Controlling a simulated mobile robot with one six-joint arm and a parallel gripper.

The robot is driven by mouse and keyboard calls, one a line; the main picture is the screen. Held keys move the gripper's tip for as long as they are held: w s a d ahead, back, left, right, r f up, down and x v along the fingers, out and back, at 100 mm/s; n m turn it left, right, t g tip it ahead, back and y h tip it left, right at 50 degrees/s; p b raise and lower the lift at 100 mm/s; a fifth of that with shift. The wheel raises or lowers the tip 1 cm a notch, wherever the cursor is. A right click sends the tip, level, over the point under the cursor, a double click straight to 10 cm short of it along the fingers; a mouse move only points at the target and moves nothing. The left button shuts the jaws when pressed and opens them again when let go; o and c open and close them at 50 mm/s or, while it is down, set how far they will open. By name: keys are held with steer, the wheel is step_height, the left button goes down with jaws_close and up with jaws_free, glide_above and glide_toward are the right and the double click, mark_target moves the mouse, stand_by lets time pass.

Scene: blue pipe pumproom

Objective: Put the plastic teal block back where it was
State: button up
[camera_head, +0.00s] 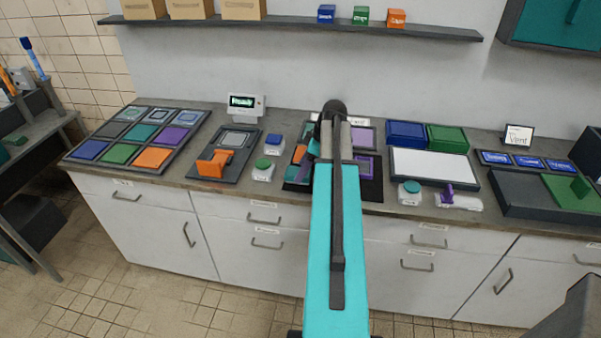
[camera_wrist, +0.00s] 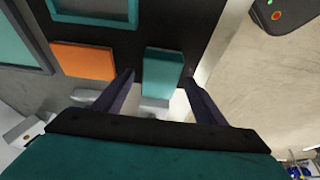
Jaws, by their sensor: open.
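In the wrist view the teal block (camera_wrist: 164,72) lies on a dark tray (camera_wrist: 185,38), beside an orange block (camera_wrist: 84,60). My gripper (camera_wrist: 159,77) is open, with one finger on each side of the teal block. A gap shows between the block and each finger. The block's near end meets a pale grey piece, and I cannot tell if they touch. In the head view my arm covers much of the tray (camera_head: 374,190), and I cannot clearly pick out the teal block there.
Left of the tray are a green button (camera_head: 263,163), a scale-like stand with an orange piece (camera_head: 213,164) and a board of coloured squares (camera_head: 140,133). To the right are a white panel (camera_head: 430,166), a teal button (camera_head: 410,187) and a purple-handled tool (camera_head: 450,196). A shelf (camera_head: 290,27) hangs above.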

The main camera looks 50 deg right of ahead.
steer(key=b+v, duration=0.2)
steer(key=v, duration=0.8)
stand_by(0.9)
